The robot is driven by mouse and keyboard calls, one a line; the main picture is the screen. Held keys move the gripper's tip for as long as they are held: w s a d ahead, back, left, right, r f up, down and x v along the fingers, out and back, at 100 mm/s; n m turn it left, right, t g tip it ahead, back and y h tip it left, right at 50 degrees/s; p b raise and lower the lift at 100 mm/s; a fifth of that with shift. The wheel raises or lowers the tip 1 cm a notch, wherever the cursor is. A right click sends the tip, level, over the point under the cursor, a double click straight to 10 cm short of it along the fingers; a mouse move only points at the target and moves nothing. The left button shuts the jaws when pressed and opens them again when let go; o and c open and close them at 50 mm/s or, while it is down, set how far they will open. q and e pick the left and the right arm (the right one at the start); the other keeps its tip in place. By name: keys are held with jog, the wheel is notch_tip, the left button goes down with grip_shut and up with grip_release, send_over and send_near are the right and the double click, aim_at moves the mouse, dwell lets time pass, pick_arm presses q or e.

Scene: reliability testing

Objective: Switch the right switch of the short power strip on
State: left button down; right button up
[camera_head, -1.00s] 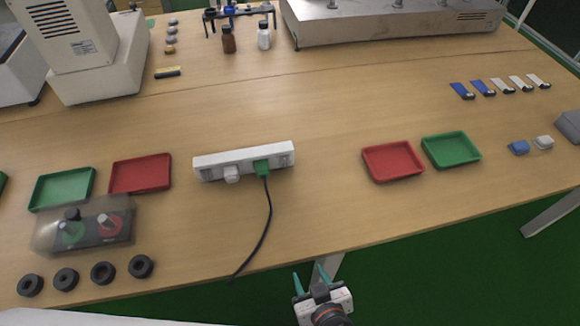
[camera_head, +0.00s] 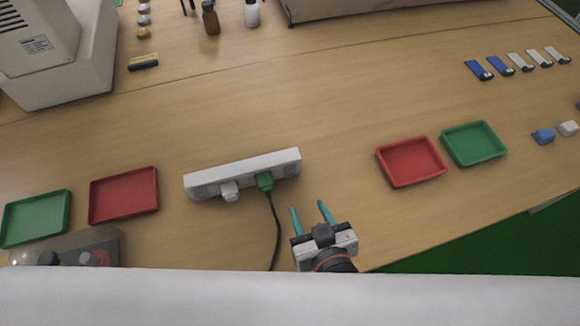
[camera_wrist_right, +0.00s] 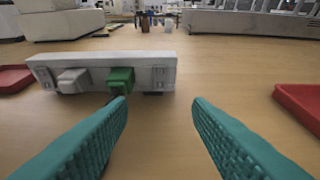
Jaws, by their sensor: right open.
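The short white power strip (camera_head: 243,175) lies on the table in the middle of the head view. A white plug (camera_head: 229,190) and a green plug (camera_head: 265,181) with a black cord sit in it. The right wrist view shows the strip (camera_wrist_right: 140,62) ahead, with the right switch (camera_wrist_right: 160,77) at its right end, just right of the green plug (camera_wrist_right: 120,80). My right gripper (camera_head: 309,212) is open and empty, below and right of the strip, not touching it. Its teal fingers (camera_wrist_right: 160,105) show in the wrist view. My left gripper is out of view.
A red tray (camera_head: 411,161) and a green tray (camera_head: 473,144) stand to the right. Another red tray (camera_head: 124,196) and green tray (camera_head: 36,218) are at the left. The black cord (camera_head: 277,232) runs down close to my right gripper.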

jog(key=shift+w+a+f, duration=0.15)
jog(key=shift+w, duration=0.2)
send_near(291, 175)
jog(key=shift+x, duration=0.8)
jog(key=x, duration=0.4)
jog(key=shift+w, duration=0.15)
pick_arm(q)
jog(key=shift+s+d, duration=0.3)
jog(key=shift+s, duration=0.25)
pick_arm(e)
jog(key=shift+w+a+f, duration=0.25)
jog(key=shift+w+f, duration=0.05)
jog(key=shift+w, duration=0.35)
jog(key=shift+c, duration=0.5)
